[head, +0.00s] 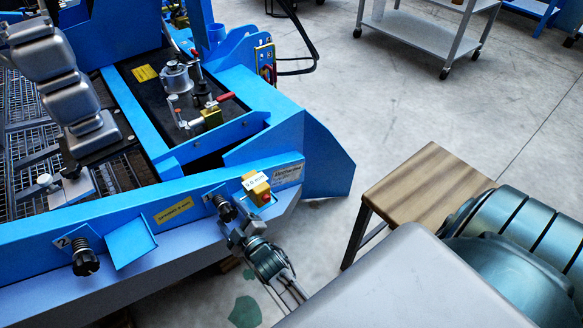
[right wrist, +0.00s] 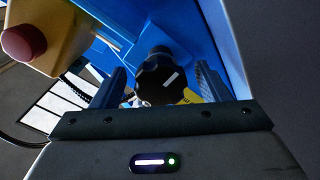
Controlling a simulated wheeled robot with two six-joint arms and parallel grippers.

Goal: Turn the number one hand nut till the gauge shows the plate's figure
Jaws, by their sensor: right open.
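The number one hand nut (head: 227,209) is a black knob on the front of the blue machine. In the right wrist view the nut (right wrist: 162,77) shows a white line on its face. My right gripper (head: 237,232) is open, its fingers on either side of the nut; I cannot tell whether they touch it. A yellow box (head: 261,192) with a white display, apparently the gauge, sits just right of the nut; its figure is too small to read surely. A yellow plate (head: 173,210) with small unreadable print is left of the nut. My left gripper is not in view.
The number two hand nut (head: 86,262) is further left, past a blue bracket (head: 131,243). The yellow box with a red button (right wrist: 22,42) is close to my right gripper. A wooden-topped table (head: 425,192) stands at right; the floor behind it is open.

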